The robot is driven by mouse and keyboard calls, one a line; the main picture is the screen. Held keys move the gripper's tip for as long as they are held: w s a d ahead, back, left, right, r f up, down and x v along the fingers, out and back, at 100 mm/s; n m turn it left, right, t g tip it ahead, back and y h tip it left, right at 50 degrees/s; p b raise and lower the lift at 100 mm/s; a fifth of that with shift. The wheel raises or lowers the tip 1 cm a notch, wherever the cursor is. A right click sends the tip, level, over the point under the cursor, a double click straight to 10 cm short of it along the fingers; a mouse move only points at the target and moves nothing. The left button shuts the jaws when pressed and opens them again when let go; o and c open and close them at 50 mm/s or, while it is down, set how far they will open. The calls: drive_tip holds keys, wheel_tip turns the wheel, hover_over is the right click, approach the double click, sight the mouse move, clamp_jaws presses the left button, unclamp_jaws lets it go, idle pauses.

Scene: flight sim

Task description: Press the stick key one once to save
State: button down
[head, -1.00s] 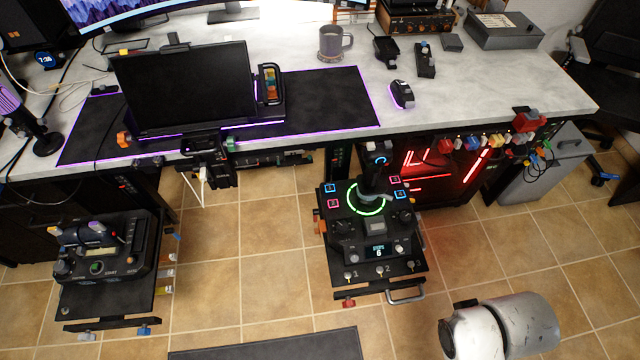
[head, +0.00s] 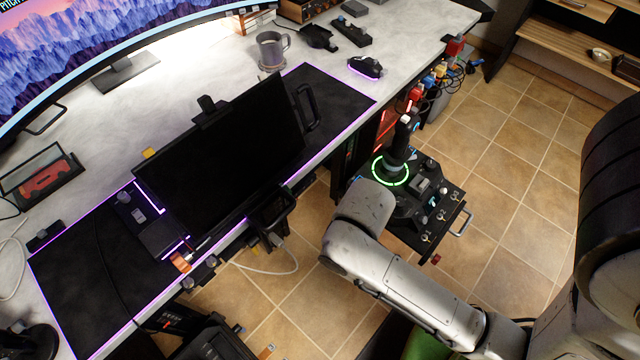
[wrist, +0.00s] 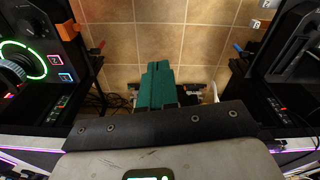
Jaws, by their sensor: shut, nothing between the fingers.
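The flight stick (head: 397,152) stands on a black panel with a lit green ring (head: 390,172), beyond my arm in the head view. My arm covers the panel's near left side there. In the wrist view, the ring (wrist: 40,62) shows at the left edge. Beside it are a blue-lit key (wrist: 65,77) and a red-lit key (wrist: 55,59), their digits too small to read. My gripper (wrist: 157,72) shows as teal fingers, closed together and empty, over the floor to the right of the keys and apart from them. It is hidden in the head view.
The desk (head: 215,75) holds a dark monitor (head: 225,150), a mug (head: 271,50) and a mouse (head: 366,66). Another black control panel (wrist: 298,45) stands at the right in the wrist view. Tiled floor (wrist: 205,45) lies open between the two panels.

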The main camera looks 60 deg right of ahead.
drive_tip(key=shift+w+a, duration=0.35)
drive_tip(key=shift+w, duration=0.15)
drive_tip(key=w+d+f+m+t+p, duration=0.1)
drive_tip(key=d+m+t+p, duration=0.1)
drive_tip(key=d, duration=0.7)
drive_tip(key=w+d+f+m+t+p, duration=0.1)
drive_tip(key=w+d+m+t+p, duration=0.1)
drive_tip(key=d, duration=0.8)
drive_tip(key=w+d+f+m+t+h+p, duration=0.1)
drive_tip(key=d+m+t+p, duration=0.3)
drive_tip(key=d, duration=0.5)
drive_tip(key=w+m+p, duration=0.1)
drive_tip(key=m+p, duration=0.1)
drive_tip(key=p, duration=0.1)
drive_tip(key=shift+d, duration=0.35)
drive_tip(key=shift+f, duration=0.15)
wheel_tip(320, 180, down, 9)
drive_tip(key=b, duration=0.7)
